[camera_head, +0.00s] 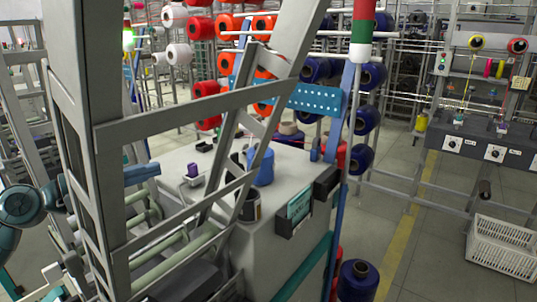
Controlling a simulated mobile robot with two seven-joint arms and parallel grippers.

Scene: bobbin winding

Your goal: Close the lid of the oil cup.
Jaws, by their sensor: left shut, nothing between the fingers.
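My left arm comes in from the left edge and passes behind a grey upright. My right gripper is not in view.
Grey slanted frame bars (190,112) cross in front of the machine top (205,160). A blue container (262,166) and a dark cylinder (249,206) stand farther right. A white crate (503,247) is on the floor at right. Racks of red and blue bobbins stand behind.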

